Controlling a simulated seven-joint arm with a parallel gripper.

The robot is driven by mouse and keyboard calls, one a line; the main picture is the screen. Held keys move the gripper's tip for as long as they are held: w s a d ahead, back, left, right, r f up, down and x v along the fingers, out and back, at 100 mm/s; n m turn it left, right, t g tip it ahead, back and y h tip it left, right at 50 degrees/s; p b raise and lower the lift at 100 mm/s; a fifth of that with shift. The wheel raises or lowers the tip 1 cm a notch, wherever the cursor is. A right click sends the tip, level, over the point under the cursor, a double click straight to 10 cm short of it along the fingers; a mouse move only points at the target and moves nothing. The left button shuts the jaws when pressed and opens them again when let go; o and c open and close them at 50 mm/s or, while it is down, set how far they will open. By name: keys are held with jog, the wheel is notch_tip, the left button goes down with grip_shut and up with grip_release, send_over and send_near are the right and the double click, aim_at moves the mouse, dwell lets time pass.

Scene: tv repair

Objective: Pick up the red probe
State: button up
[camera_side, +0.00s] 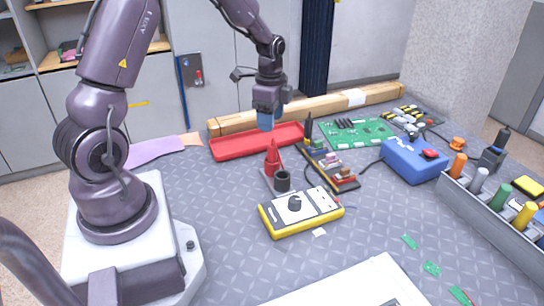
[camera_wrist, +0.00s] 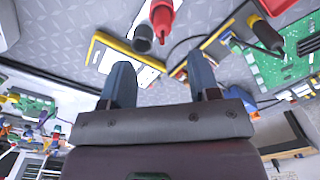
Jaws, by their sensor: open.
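The red probe (camera_side: 272,162) stands upright, tip up, next to a black cup (camera_side: 283,181) in the side view. In the wrist view the red probe (camera_wrist: 162,17) is at the top centre, beside the black cup (camera_wrist: 143,38).
A yellow multimeter (camera_side: 301,212) lies in front of the probe. A narrow rack of small parts (camera_side: 330,166) stands close on the right. A red tray (camera_side: 235,144) is behind. A green circuit board (camera_side: 357,133) and a blue box (camera_side: 413,160) are farther right.

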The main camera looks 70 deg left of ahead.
aim_at(272, 145)
jog(key=f, duration=1)
jog(key=shift+w, duration=0.2)
jog(key=c, duration=1)
